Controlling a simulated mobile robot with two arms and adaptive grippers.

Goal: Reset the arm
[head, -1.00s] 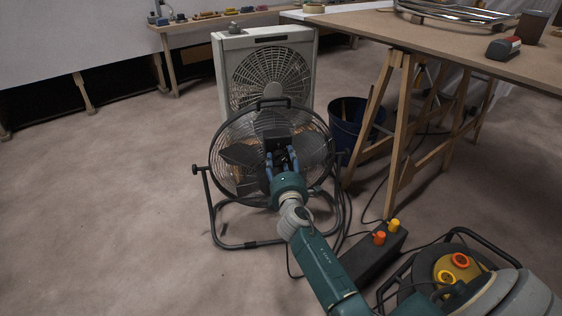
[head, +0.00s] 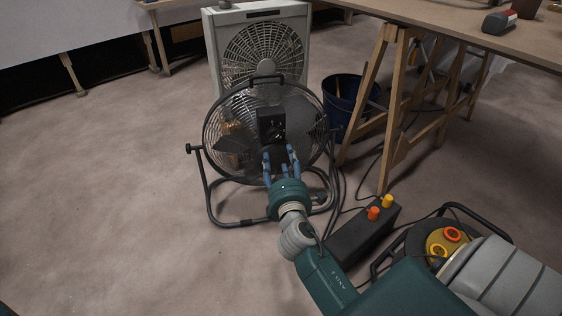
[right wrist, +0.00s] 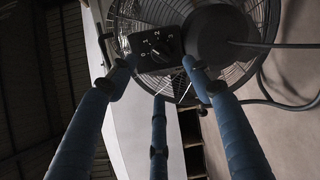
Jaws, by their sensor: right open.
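My right gripper (head: 280,160) is open and empty, its blue fingers spread in front of the black floor fan (head: 222,178). The fan stands upright on a tubular frame, with a square black control box (head: 271,124) at its back. In the right wrist view my right gripper's fingers (right wrist: 160,85) reach toward the same control box (right wrist: 156,44), whose dial is numbered 0 to 3. The fingers appear apart from the dial; the exact gap is hard to tell. My left gripper is out of view.
A pale box fan (head: 255,50) stands behind the floor fan. A blue bucket (head: 345,112) sits beside the wooden trestle table (head: 440,22). The left floor is clear.

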